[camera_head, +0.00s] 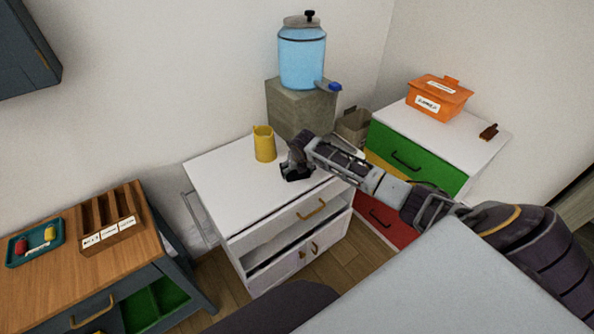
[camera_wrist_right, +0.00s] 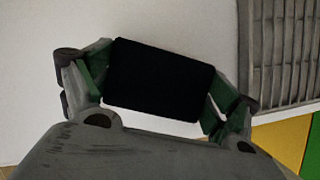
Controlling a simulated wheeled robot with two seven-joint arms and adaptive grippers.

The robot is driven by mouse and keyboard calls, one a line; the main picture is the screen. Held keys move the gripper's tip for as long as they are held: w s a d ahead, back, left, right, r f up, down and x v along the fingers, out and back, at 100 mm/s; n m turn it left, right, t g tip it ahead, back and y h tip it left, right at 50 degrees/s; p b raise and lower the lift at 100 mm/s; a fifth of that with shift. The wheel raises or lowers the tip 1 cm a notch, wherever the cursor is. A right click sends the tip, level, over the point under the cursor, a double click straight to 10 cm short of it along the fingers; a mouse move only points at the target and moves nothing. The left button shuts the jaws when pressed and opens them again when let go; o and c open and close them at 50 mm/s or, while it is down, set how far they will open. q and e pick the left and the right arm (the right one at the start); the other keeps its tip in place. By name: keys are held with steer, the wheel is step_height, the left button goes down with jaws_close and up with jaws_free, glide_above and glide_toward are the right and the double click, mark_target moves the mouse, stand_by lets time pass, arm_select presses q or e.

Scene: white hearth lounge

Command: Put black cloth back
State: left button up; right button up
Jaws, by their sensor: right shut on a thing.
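My right gripper (camera_head: 293,166) is over the right part of the white cabinet's top (camera_head: 228,179). It is shut on a black cloth (camera_wrist_right: 158,80), which shows as a flat dark rectangle between the two green-padded fingers in the right wrist view. In the head view the cloth is hard to tell apart from the dark gripper. Whether it touches the cabinet top is unclear. My left gripper is not in view.
A yellow jug (camera_head: 264,144) stands on the cabinet top, just left of my gripper. Behind is a blue water dispenser (camera_head: 302,58) on a grey block (camera_head: 300,108). An orange box (camera_head: 438,99) sits on the drawer unit at right. A wooden organizer (camera_head: 108,220) and teal tray (camera_head: 37,243) are at left.

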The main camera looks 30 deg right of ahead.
steer(key=o, duration=1)
steer(key=shift+c, duration=0.2)
steer(key=shift+o, duration=0.4)
steer(key=shift+r, duration=0.2)
steer(key=shift+v, duration=0.85)
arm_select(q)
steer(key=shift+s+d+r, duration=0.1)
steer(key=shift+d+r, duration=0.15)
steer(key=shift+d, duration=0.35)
arm_select(e)
steer(key=v, duration=1)
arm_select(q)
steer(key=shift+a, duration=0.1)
